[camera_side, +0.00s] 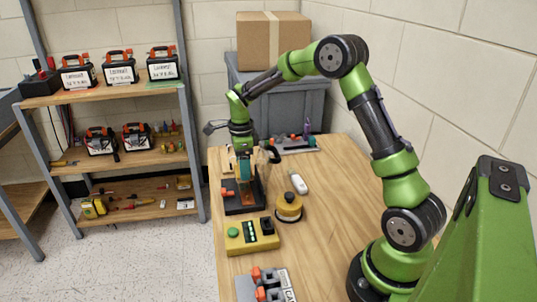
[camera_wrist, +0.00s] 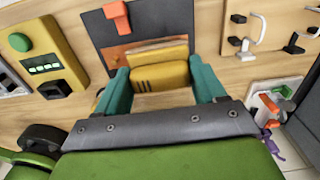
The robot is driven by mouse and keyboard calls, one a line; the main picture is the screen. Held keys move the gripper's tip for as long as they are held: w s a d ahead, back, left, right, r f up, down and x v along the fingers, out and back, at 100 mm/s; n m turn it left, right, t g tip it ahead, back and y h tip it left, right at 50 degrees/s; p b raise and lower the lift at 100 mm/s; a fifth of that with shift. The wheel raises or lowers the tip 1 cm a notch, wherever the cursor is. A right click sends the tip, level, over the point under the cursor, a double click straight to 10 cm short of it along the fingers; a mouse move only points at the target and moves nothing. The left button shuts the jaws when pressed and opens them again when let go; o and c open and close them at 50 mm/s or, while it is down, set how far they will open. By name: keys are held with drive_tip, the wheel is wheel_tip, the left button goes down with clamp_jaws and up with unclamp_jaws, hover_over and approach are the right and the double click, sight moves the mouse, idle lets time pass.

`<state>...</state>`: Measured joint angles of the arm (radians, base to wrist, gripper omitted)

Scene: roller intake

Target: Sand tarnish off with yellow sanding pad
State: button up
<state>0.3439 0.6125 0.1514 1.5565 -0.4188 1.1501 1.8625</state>
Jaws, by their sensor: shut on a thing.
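My gripper (camera_wrist: 165,90) points down, its teal fingers shut on the yellow sanding pad (camera_wrist: 162,72), which has dark stripes. In the side view my gripper (camera_side: 244,172) is over the black fixture (camera_side: 243,207); the pad is hard to make out there. In the wrist view the pad is in front of the fixture's dark plate (camera_wrist: 112,60), which carries an orange clamp (camera_wrist: 117,16). A tan-brown strip (camera_wrist: 150,48) shows just beyond the pad. I cannot tell whether the pad touches it. Any tarnish under the pad is hidden.
A yellow control box (camera_side: 250,236) with a green button stands in front of the fixture. A grey rack (camera_side: 292,144) is behind. The table's right side is clear.

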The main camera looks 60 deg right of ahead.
wheel_tip(320, 180, down, 3)
drive_tip(key=shift+f, duration=0.15)
drive_tip(key=shift+s+a, duration=0.7)
drive_tip(key=shift+w+d, duration=1.35)
drive_tip(key=shift+w, duration=0.1)
drive_tip(key=shift+s+a, duration=0.3)
drive_tip(key=shift+s, duration=0.05)
drive_tip(key=shift+s+a, duration=0.35)
drive_tip(key=shift+s, duration=0.05)
drive_tip(key=shift+f, duration=0.3)
drive_tip(key=shift+w, duration=0.1)
